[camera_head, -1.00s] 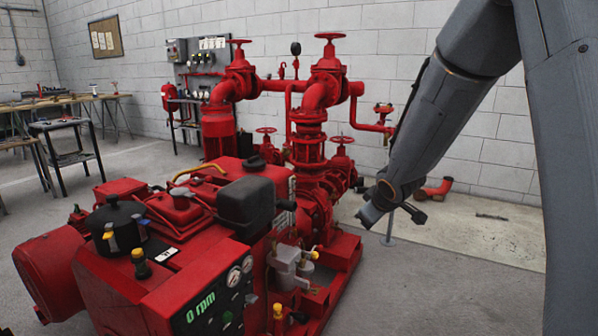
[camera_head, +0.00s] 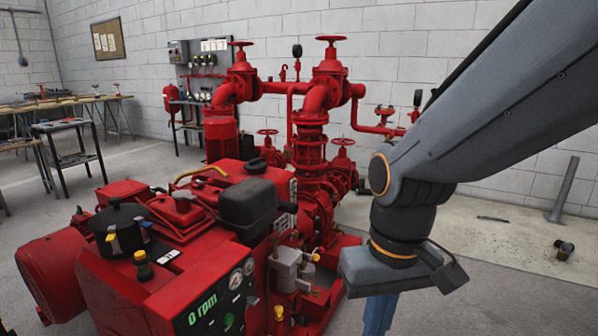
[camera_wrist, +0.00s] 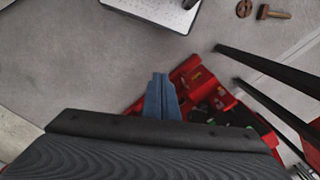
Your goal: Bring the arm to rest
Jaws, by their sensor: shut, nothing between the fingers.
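My arm reaches in from the upper right of the head view and bends down at the wrist. My gripper (camera_head: 379,314) points downward in front of the red pump set, with its blue fingers cut off by the bottom edge. In the wrist view, my gripper (camera_wrist: 161,83) has its two blue fingers together, with nothing between them. It hangs free above the grey floor in that view, and red parts show beyond it.
The red pump set (camera_head: 180,215) with its engine and valves fills the middle and left. A grey post (camera_head: 564,190) stands at the right wall. Workbenches (camera_head: 72,150) are at the far left. In the wrist view, dark bars (camera_wrist: 270,100) cross the right side.

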